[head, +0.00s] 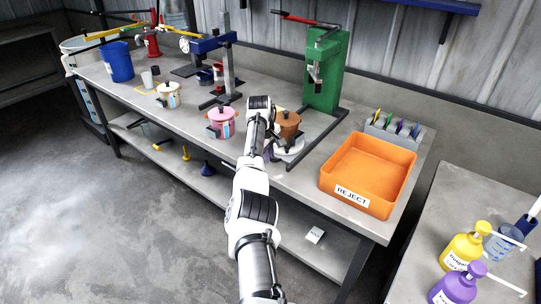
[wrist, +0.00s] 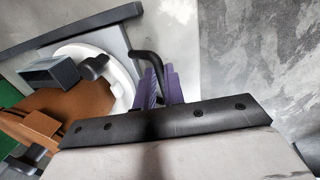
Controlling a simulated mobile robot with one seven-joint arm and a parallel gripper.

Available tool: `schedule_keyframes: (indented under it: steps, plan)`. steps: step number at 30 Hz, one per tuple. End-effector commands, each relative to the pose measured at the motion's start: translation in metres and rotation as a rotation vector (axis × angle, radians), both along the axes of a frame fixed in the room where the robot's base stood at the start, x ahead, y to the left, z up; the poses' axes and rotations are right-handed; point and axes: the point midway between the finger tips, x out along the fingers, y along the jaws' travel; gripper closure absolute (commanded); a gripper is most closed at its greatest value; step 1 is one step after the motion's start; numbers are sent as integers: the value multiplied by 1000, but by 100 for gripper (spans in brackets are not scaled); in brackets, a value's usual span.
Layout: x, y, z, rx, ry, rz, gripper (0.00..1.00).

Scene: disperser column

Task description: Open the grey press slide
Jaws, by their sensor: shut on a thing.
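The grey press slide (wrist: 119,40) shows in the wrist view as a flat plate with a white round seat on it and a bent black handle (wrist: 146,62) at its edge. My gripper (wrist: 161,76) has its purple fingers closed around this handle. In the head view the slide's pale front (head: 291,153) shows low at the foot of the green press (head: 327,70), beside my arm. My arm hides most of the gripper and the handle there. A brown pot (head: 288,124) stands over the white seat; its brown side (wrist: 85,100) also shows in the wrist view.
An orange REJECT bin (head: 366,174) stands right of the press, with a grey rack (head: 394,130) behind it. A pink pot (head: 221,122) and a blue press (head: 215,45) are to the left. The floor in front of the bench is clear.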

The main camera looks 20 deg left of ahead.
Motion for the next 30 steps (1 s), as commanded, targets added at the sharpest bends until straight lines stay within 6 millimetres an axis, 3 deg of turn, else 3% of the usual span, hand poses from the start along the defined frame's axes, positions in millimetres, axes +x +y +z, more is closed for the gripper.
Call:
schedule_keyframes:
  steps: [8,9,14,23,30]
  plan:
    - [1,1,2,2,-5,1,100]
    - [1,1,2,2,-5,1,87]
    - [1,1,2,2,-4,1,67]
    - [0,0,2,0,-2,0,67]
    - [-5,3,33,1,-8,1,67]
